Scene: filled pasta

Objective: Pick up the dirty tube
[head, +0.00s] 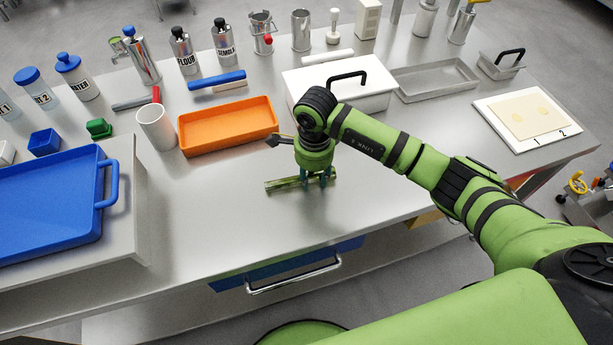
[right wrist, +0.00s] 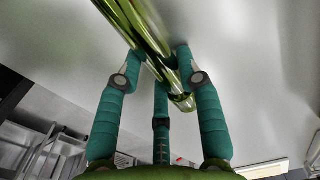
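The tube is a shiny, greenish metal piece (head: 285,184) lying lengthwise at the front middle of the steel table in the head view. It also crosses the upper middle of the right wrist view (right wrist: 140,25), with one end near the fingers. My right gripper (head: 316,186) points straight down over the tube's right part, its teal fingers around it. In the right wrist view the fingertips (right wrist: 160,60) are on both sides of the tube and very close to it. Whether they press on it cannot be made out. My left gripper is not in view.
A blue tray (head: 45,215) on a grey block is at the left. An orange tray (head: 228,126) and white cup (head: 156,127) stand behind the tube. A white lidded box (head: 375,100) is behind my right arm. The table front around the tube is clear.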

